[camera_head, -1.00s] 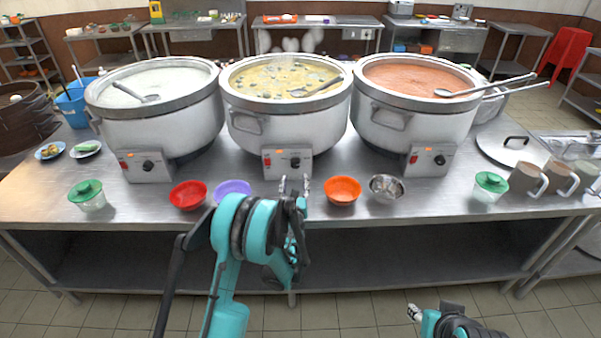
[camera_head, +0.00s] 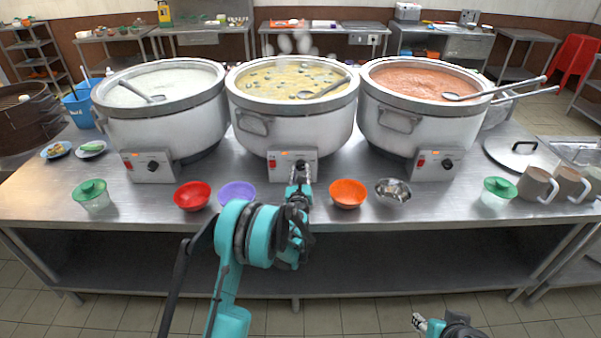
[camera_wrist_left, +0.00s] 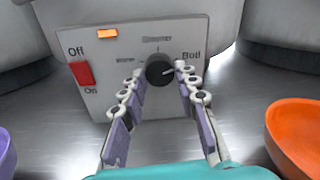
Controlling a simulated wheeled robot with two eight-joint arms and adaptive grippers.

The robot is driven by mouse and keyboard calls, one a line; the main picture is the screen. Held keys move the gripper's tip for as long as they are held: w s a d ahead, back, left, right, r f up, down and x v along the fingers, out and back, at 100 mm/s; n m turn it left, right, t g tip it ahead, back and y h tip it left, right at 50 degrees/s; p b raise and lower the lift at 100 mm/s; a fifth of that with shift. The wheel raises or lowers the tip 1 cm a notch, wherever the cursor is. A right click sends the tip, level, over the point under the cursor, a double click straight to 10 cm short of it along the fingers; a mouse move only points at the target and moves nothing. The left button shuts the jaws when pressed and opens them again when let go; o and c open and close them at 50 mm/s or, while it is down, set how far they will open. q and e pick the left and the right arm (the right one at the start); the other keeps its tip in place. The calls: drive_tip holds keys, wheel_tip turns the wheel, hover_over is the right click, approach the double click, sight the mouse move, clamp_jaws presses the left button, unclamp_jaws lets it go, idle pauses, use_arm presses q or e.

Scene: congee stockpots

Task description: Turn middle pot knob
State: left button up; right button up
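The middle pot (camera_head: 290,125) is a large white pot of yellowish congee. Its control panel (camera_head: 278,163) faces me. In the left wrist view the black knob (camera_wrist_left: 160,70) sits on this panel (camera_wrist_left: 125,60), between the Warm and Boil labels, with its pale mark toward the right, near Boil. My left gripper (camera_head: 299,171) is at the panel. In the wrist view its fingers (camera_wrist_left: 160,76) are open, one on each side of the knob, with a small gap showing. My right gripper (camera_head: 418,322) is low at the bottom right; its opening is unclear.
A red switch (camera_wrist_left: 82,73) is left of the knob. A purple bowl (camera_head: 237,192) and an orange bowl (camera_head: 348,193) flank my left gripper on the steel table. A red bowl (camera_head: 192,195) and a metal bowl (camera_head: 393,191) stand farther out. Two other pots (camera_head: 165,125) (camera_head: 420,130) flank the middle one.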

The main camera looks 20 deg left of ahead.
use_arm(q)
drive_tip(key=shift+n, duration=0.4)
drive_tip(key=n+b, duration=0.1)
drive_tip(key=n, duration=0.2)
drive_tip(key=n+b, duration=0.1)
drive_tip(key=n, duration=0.1)
drive_tip(key=shift+n, duration=0.4)
drive_tip(key=n, duration=0.3)
drive_tip(key=shift+d+n, duration=0.1)
drive_tip(key=shift+n, duration=0.2)
drive_tip(key=shift+n+y, duration=0.4)
drive_tip(key=shift+n, duration=1.5)
drive_tip(key=o, duration=1.2)
drive_tip(key=shift+c, duration=0.2)
